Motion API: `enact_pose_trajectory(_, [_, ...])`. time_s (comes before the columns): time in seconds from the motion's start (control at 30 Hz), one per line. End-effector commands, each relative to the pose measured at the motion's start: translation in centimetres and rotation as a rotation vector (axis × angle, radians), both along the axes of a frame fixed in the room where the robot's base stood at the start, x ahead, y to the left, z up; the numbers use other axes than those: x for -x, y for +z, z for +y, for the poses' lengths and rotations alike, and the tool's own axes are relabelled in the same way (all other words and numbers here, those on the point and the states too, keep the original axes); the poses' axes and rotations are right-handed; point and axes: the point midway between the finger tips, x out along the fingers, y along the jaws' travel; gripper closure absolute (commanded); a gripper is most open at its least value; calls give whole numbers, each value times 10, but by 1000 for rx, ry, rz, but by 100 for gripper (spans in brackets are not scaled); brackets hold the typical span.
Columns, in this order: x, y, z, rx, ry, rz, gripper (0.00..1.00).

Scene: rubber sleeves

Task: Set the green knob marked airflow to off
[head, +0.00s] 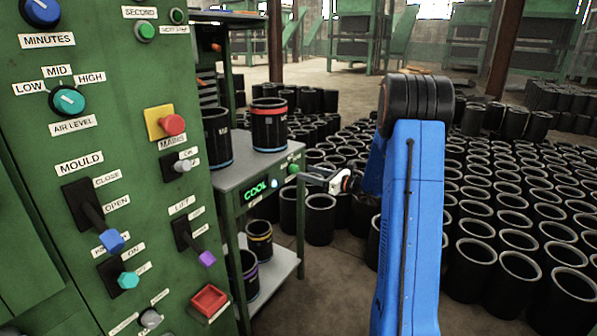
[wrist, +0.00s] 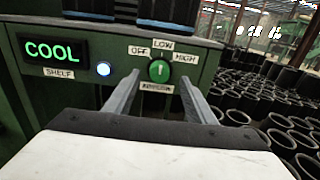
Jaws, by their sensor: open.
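The green airflow knob (wrist: 158,70) sits on the front edge of the cooling shelf, with OFF at upper left, LOW at top and HIGH at right. Its white pointer line stands about upright, toward LOW. The label below it is partly blurred. My gripper (wrist: 160,88) is open, its two fingers to the left and right of the knob, apart from it. In the head view my gripper (head: 333,181) is in front of the shelf, and the green knob (head: 293,169) shows just left of it.
A lit COOL display (wrist: 53,50) and a glowing blue-white button (wrist: 103,69) are left of the knob. Sleeves stand on the shelf (head: 235,178). A green control panel (head: 140,70) with levers and knobs is at left. Many black sleeves (head: 500,190) cover the floor at right.

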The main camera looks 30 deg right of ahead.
Motion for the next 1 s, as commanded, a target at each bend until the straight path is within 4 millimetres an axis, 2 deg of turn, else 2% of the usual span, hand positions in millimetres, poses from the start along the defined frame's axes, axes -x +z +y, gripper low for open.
enact_pose_trajectory(0.1, [-17,0,11,1,3,-1,50])
enact_pose_trajectory(0.3, [-37,0,22,0,1,0,50])
enact_pose_trajectory(0.73, [-45,0,26,0,0,0,50])
enact_pose_trajectory(0.77, [-45,0,26,0,0,0,52])
enact_pose_trajectory(0.9, [-45,0,26,1,0,-1,86])
enact_pose_trajectory(0.93, [-45,0,26,0,0,0,90])
enact_pose_trajectory(1.0, [-45,0,26,1,0,-1,90])
